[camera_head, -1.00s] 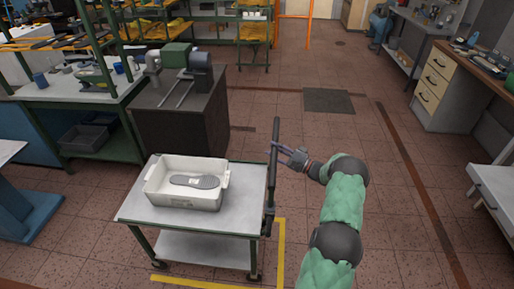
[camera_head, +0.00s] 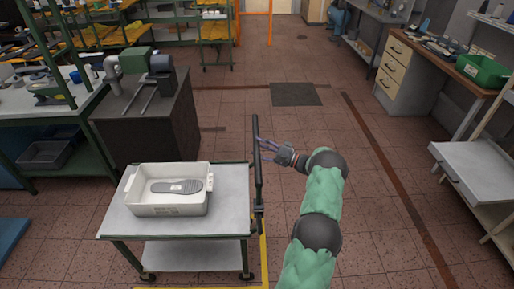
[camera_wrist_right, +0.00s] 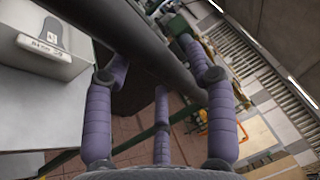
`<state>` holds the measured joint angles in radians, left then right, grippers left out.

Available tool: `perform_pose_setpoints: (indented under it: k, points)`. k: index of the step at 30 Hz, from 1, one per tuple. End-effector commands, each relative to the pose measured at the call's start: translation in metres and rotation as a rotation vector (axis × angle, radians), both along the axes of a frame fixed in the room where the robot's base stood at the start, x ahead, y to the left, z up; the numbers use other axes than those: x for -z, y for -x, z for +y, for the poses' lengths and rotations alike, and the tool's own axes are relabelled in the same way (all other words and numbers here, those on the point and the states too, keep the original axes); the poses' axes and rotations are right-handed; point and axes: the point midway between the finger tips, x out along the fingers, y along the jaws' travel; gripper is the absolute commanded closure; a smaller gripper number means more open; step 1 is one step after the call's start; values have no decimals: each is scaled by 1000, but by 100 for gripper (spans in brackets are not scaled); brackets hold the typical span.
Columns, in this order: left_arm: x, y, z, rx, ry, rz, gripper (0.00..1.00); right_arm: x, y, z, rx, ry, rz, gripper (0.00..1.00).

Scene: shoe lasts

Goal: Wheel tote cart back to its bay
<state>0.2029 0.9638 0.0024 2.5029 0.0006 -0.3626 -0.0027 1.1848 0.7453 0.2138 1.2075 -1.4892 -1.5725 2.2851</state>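The tote cart (camera_head: 228,228) is a grey-topped trolley with a green frame and a lower shelf. It stands at lower left in the head view, beside yellow floor lines (camera_head: 264,262). A white tote (camera_head: 140,205) on its top holds a grey shoe-sole-shaped piece (camera_head: 178,186). The cart's dark upright handle bar (camera_head: 257,185) is at its right side. My right gripper (camera_head: 261,150) is at the bar's right, fingers spread. The right wrist view shows the bar crossing close in front of the spread purple fingers (camera_wrist_right: 165,105); contact is unclear. My left gripper is out of view.
A dark cabinet (camera_head: 150,135) with a machine on top stands just behind the cart. Green-framed workbenches line the left. A drawer desk (camera_head: 405,72) and a grey table (camera_head: 480,170) stand at the right. The floor in the middle and right is clear.

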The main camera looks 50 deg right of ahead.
Motion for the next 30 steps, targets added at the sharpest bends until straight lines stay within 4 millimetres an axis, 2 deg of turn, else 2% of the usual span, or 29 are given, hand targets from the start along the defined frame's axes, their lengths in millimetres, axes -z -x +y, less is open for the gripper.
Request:
perform_pose_setpoints:
  k: [9, 14, 24, 30]
  points:
    - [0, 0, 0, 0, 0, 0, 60, 0, -2, 3, -6, -1, -1, 36]
    - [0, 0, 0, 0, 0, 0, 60, 2, 8, -1, -4, -1, 0, 36]
    - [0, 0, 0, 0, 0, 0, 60, 13, 68, -21, 0, -1, 1, 36]
    - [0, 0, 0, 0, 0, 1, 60, 19, 97, -30, -1, -1, 0, 36]
